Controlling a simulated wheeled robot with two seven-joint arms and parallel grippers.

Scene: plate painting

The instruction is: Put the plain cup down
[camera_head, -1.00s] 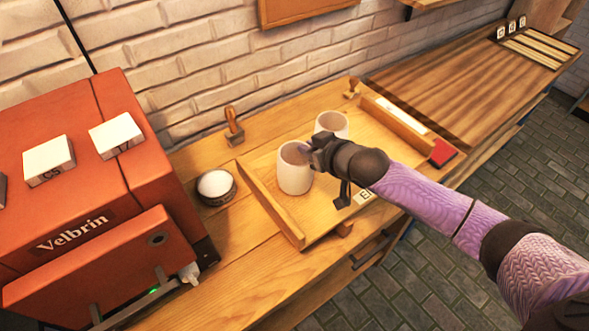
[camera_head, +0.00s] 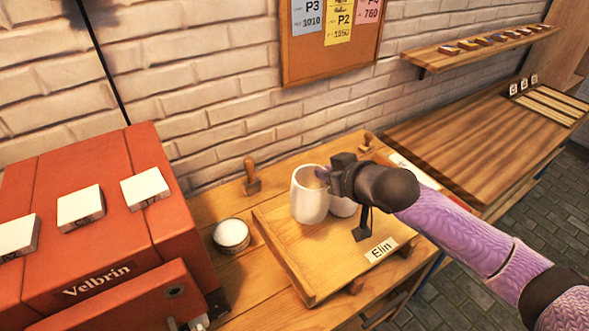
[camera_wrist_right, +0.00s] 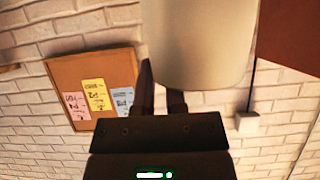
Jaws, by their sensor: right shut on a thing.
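A plain off-white cup (camera_head: 309,200) is in my right gripper (camera_head: 324,176), which is shut on its side near the rim. The cup is about upright and appears raised above the wooden tray (camera_head: 325,262). The cup's pale wall also fills the top middle of the right wrist view (camera_wrist_right: 199,45), with the finger ends (camera_wrist_right: 160,93) against it. A second pale cup (camera_head: 343,207) stands on the tray behind, mostly hidden by the held cup and my gripper. A label reading "Elin" (camera_head: 381,249) is on the tray's front. My left gripper is not in view.
A red Velbrin machine (camera_head: 95,240) with white blocks on top stands at the left. A small round pot (camera_head: 231,236) and a wooden-handled stamp (camera_head: 251,177) sit left of the tray. A brick wall with a noticeboard (camera_head: 300,70) is behind.

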